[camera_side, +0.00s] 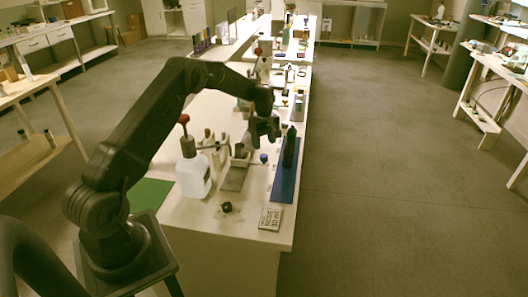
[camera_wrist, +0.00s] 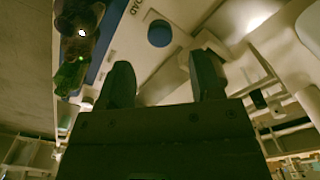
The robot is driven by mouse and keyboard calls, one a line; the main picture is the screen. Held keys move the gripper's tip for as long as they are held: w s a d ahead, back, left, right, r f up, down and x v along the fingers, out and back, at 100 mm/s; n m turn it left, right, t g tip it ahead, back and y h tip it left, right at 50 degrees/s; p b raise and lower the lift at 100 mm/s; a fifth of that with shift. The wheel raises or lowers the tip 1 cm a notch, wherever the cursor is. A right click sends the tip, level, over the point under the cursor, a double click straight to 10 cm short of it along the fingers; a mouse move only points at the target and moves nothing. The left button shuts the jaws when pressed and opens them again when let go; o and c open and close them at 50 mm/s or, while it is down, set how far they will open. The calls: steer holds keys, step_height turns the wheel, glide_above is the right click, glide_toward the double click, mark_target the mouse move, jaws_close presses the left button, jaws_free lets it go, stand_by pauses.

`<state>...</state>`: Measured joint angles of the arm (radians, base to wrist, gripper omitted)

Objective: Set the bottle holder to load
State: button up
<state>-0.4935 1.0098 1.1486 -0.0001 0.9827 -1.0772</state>
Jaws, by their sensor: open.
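My gripper (camera_side: 264,134) hangs over the white bench in the side view, open, with nothing seen between its fingers. In the wrist view, its two dark fingers (camera_wrist: 164,82) stand apart. A grey fixture with a flat tray (camera_side: 235,178) stands below and left of my gripper; it looks like the bottle holder, but its setting cannot be read. A small blue round part (camera_side: 263,158) is just below my gripper, and a blue disc shows beyond the fingers in the wrist view (camera_wrist: 160,33). A dark green bottle (camera_side: 291,147) stands upright to the right, apart from my gripper.
The bottle stands on a blue mat (camera_side: 284,186) near the bench's right edge. A white jug (camera_side: 193,178) stands left of the fixture. A black knob (camera_side: 226,207) and a printed card (camera_side: 270,218) lie in front. Several small items crowd the bench behind.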

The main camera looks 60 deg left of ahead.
step_height(320, 180, up, 8)
steer(key=shift+f, duration=0.2)
steer(key=s+d+r+m+t, duration=0.1)
steer(key=s+d+r+m, duration=0.4)
steer(key=d+r, duration=0.4)
steer(key=s+d+r+m+t, duration=0.2)
steer(key=s+d+r+m, duration=0.2)
steer(key=s+d+r, duration=0.5)
steer(key=s+d+m+t, duration=0.1)
steer(key=s+d+m, duration=0.3)
steer(key=s, duration=0.5)
steer(key=s+d+m+t, duration=0.1)
steer(key=s+d+m, duration=0.4)
steer(key=s, duration=0.4)
steer(key=shift+d+f+t, duration=0.2)
steer(key=shift+d+t, duration=0.05)
steer(key=shift+t, duration=0.05)
